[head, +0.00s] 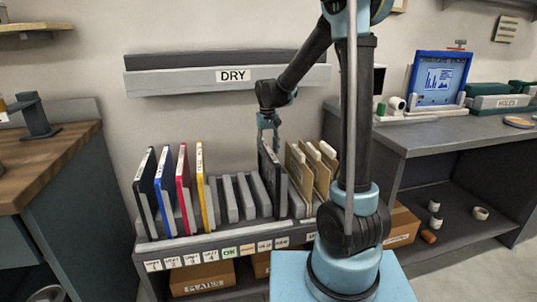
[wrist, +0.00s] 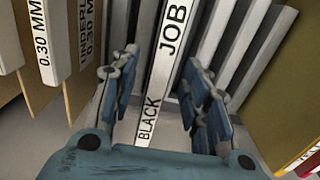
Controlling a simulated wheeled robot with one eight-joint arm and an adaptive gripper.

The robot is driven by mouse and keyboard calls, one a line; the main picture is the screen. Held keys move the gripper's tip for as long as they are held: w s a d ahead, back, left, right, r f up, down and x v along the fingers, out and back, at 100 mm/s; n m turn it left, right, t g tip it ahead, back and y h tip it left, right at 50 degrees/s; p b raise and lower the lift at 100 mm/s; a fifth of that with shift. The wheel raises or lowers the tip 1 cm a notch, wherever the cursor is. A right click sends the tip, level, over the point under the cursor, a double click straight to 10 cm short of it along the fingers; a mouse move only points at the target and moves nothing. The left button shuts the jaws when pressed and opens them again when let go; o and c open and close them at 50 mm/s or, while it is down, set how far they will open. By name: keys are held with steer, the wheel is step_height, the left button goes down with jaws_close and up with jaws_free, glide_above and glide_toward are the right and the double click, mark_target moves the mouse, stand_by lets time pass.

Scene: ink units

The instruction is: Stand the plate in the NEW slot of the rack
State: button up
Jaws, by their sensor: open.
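A dark plate (head: 270,182) stands upright in the rack (head: 225,243), right of the empty grey dividers. In the wrist view its white edge (wrist: 163,70) reads "BLACK JOB". My gripper (head: 267,132) is over the top of this plate. In the wrist view my gripper (wrist: 160,88) is open, with one finger on each side of the plate's edge and gaps showing between. Labels run along the rack's front.
Black (head: 146,190), blue (head: 165,190), red (head: 184,190) and yellow (head: 201,185) plates stand at the rack's left. Tan folders (head: 300,168) stand close right of the dark plate. A DRY ledge (head: 225,77) is on the wall behind. Empty slots lie between yellow and dark plates.

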step_height(320, 180, up, 9)
stand_by(0.4)
steer(key=shift+a+r, duration=0.1)
steer(key=shift+r, duration=0.05)
step_height(320, 180, up, 5)
steer(key=shift+f, duration=0.15)
stand_by(0.5)
